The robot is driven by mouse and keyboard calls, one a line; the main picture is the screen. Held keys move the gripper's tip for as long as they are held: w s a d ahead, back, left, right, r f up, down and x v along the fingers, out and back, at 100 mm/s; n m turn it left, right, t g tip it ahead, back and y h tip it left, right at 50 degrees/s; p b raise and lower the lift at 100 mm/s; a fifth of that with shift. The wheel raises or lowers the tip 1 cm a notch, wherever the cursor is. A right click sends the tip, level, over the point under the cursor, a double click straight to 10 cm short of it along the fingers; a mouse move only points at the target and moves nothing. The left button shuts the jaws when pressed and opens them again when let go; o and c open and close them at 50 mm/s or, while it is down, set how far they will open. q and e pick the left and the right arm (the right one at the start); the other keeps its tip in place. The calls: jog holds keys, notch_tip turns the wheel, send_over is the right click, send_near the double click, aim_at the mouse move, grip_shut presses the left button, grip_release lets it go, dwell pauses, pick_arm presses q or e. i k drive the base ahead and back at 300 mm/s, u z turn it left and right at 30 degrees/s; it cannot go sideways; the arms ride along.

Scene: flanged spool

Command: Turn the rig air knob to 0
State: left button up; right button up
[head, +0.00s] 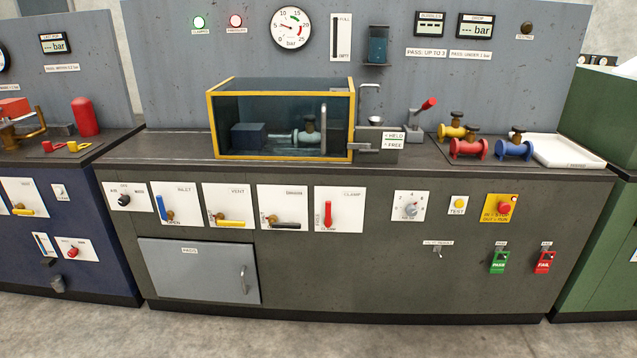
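A grey knob (410,209) sits on a white plate with small numbers around it, on the front panel of the dark grey bench, right of centre. Its pointer is too small to read, and I cannot make out a name on its plate. A black knob (124,200) sits on another white plate at the left end of the same panel. That plate carries the words OFF and AIR, with a third word too small to read. I cannot tell for sure which of the two is the rig air knob. Neither of my grippers is in view.
Levers for inlet (163,208), vent (230,221), drain (285,223) and clamp (328,216) line the panel. A yellow test button (458,202) and red stop button (503,208) are right of the grey knob. A yellow-framed tank (280,84) stands on top. The floor in front is clear.

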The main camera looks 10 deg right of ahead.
aim_at(411, 210)
jog(key=u, duration=1.15)
jog(key=i, duration=1.15)
jog(key=z, duration=1.95)
